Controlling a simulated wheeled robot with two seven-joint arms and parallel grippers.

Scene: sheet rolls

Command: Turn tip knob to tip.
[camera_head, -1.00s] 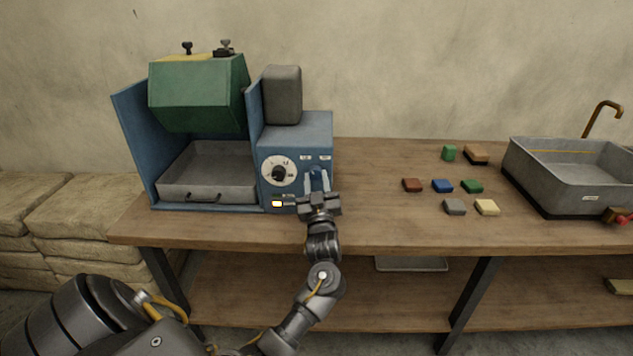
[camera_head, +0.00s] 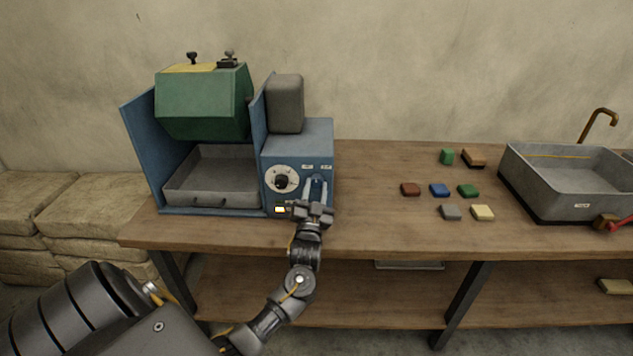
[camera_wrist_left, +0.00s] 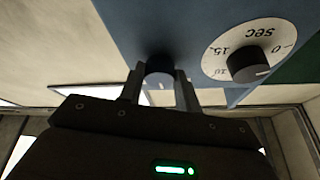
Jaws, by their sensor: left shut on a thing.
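The blue tumbling machine (camera_head: 300,136) stands at the left of the bench, with a green faceted drum (camera_head: 205,102) above a grey tray. On its front control panel is a dark tip knob (camera_wrist_left: 159,70), low and to the right of the timer dial (camera_head: 282,180). My left gripper (camera_head: 315,186) is at this panel, its two fingers on either side of the tip knob and shut on it. In the left wrist view the fingers flank the knob, and the dial (camera_wrist_left: 250,62) marked in seconds shows beside it. The knob's angle is hard to read. My right gripper is not in view.
The grey tray (camera_head: 214,199) sits under the drum. Several small coloured blocks (camera_head: 439,190) lie on the bench right of the machine. A grey sink (camera_head: 560,195) with a brass tap stands at the far right. The bench front (camera_head: 380,235) is clear.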

